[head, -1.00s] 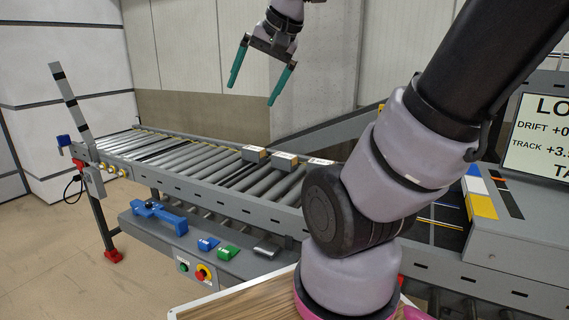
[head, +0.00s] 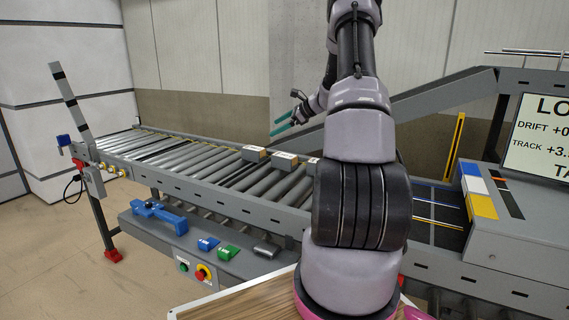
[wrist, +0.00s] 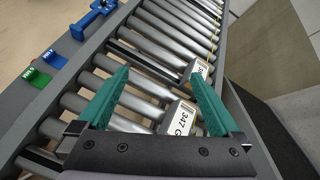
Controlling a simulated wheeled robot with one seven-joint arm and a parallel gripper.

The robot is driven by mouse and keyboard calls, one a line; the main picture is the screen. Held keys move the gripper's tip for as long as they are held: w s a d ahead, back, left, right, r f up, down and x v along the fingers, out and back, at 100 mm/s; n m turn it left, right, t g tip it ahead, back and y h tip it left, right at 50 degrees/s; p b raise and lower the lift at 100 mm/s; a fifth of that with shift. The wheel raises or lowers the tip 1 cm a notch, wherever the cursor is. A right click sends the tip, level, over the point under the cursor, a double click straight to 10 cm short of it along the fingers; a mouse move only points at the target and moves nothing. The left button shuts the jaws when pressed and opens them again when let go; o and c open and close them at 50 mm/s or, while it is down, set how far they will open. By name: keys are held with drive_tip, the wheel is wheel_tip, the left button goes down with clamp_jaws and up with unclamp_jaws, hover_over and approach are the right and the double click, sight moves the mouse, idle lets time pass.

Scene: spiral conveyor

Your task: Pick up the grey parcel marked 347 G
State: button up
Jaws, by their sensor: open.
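The grey parcel marked 347 G (wrist: 184,117) lies on the rollers in the wrist view, its white label facing up. My gripper (wrist: 158,75) is open and empty. Small grey parcels stand in a row there, including a left one (head: 254,153) and a middle one (head: 284,161). Their labels are too small to read.
Another labelled parcel (wrist: 199,70) lies farther along the rollers. The roller conveyor (head: 180,158) has raised side rails. A blue tool (head: 158,214), a blue block (head: 207,243) and a green block (head: 229,253) rest on its side shelf. A sloped grey beam (head: 440,92) rises behind my arm.

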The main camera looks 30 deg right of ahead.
sight(283, 155)
drive_tip(key=w+d+f+m+t, duration=0.1)
drive_tip(key=d+f+m, duration=0.1)
drive_tip(key=d+f, duration=0.2)
drive_tip(key=d+f+m+t, duration=0.1)
drive_tip(key=d+f+m, duration=0.1)
drive_tip(key=d+f, duration=0.2)
drive_tip(key=w+d+f+m+t+h, duration=0.1)
drive_tip(key=d+f+m, duration=0.1)
drive_tip(key=d+f, duration=0.2)
drive_tip(key=shift+w+d+f+m, duration=0.15)
drive_tip(key=shift+f, duration=0.25)
drive_tip(key=shift+w+d+f+m, duration=0.1)
drive_tip(key=shift+w+f+m, duration=0.05)
drive_tip(key=shift+f, duration=0.2)
drive_tip(key=x, duration=1)
drive_tip(key=shift+w+f, duration=0.1)
drive_tip(key=shift+w, duration=0.05)
clamp_jaws()
